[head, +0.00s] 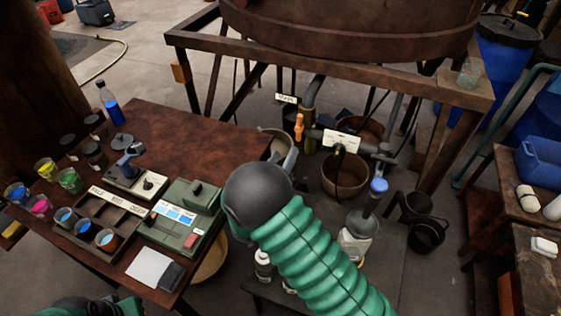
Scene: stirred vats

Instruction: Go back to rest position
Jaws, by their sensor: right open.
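My right arm, in a green ribbed sleeve, comes up from the bottom of the head view to a dark rounded joint. This joint hangs over the right edge of the brown table (190,135). I cannot clearly make out the right fingertips; the joint hides part of what lies beyond it. A pale grey rounded form (284,150) shows just past the joint, and I cannot tell whether it is a vessel or part of my gripper. I see nothing held. Only a bit of my left arm's green sleeve shows at the bottom left; its gripper is out of view.
The table carries paint cups (70,180), a blue bottle (109,103), a green device (181,217) and a divided tray (82,207). A large vat (350,30) stands on a rusty frame (330,72). A bucket (344,175) and a low dark bench (385,262) stand right of my arm.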

